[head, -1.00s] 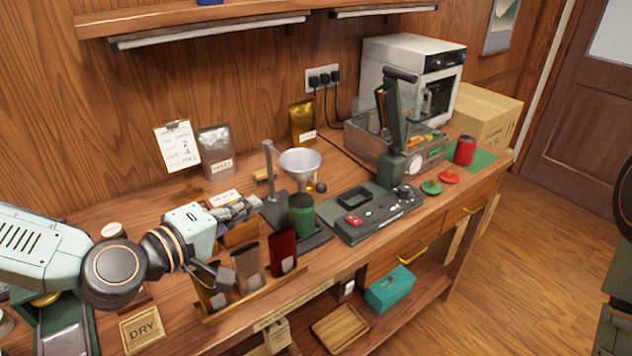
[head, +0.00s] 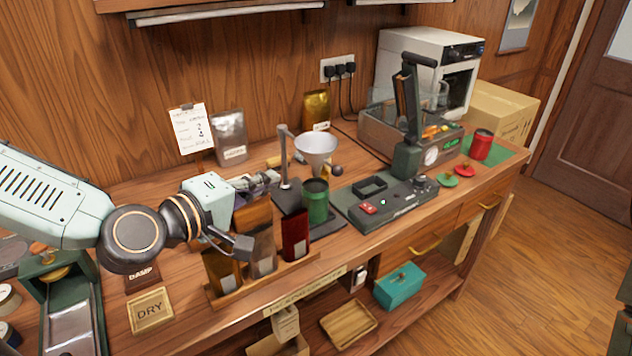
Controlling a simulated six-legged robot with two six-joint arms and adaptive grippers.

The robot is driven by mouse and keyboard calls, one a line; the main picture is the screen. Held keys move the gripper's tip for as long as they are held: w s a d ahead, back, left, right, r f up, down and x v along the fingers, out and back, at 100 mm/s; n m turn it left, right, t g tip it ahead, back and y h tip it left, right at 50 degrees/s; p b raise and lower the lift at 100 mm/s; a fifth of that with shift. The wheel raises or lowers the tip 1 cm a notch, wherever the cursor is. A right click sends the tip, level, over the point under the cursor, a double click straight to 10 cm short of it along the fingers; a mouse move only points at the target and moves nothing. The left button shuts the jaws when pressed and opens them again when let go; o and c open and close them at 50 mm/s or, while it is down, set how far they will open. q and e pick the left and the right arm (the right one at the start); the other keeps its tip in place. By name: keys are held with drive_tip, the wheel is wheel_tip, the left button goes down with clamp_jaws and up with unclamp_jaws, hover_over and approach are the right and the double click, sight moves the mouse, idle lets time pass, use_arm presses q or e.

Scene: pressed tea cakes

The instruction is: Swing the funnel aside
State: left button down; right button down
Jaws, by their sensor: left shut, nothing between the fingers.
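The funnel (head: 317,146) is a silvery metal cone held on a dark stand with an upright post (head: 285,158). It sits above a green canister (head: 316,203), and a dark round knob (head: 337,171) shows at its right side. My left gripper (head: 268,180) is shut and empty. Its fingertips are just left of the stand's post, above the back of the packet rack; I cannot tell whether they touch the post. My right gripper is not in view.
A wooden rack (head: 262,283) with several packets stands below my left gripper. A dark control panel (head: 385,203) lies right of the stand. A machine with an upright lever (head: 411,90) is behind it. Pouches and a written card (head: 190,130) stand along the wall.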

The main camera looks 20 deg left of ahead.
sight(331, 165)
use_arm(q)
drive_tip(key=b+x, duration=0.2)
drive_tip(key=x, duration=0.1)
drive_tip(key=shift+w+d+b, duration=0.1)
drive_tip(key=shift+b, duration=0.3)
drive_tip(key=shift+w+d+f+b, duration=0.25)
drive_tip(key=shift+w+d+f, duration=0.1)
drive_tip(key=shift+w+d, duration=0.6)
drive_tip(key=shift+w+d+f+b, duration=0.3)
drive_tip(key=shift+w+d, duration=0.4)
drive_tip(key=shift+w, duration=0.4)
drive_tip(key=shift+w+d+f+b, duration=0.2)
drive_tip(key=shift+w+d+f, duration=0.15)
drive_tip(key=shift+w+d, duration=0.6)
drive_tip(key=shift+w+a, duration=0.15)
drive_tip(key=shift+w, duration=0.1)
drive_tip(key=shift+s, duration=0.1)
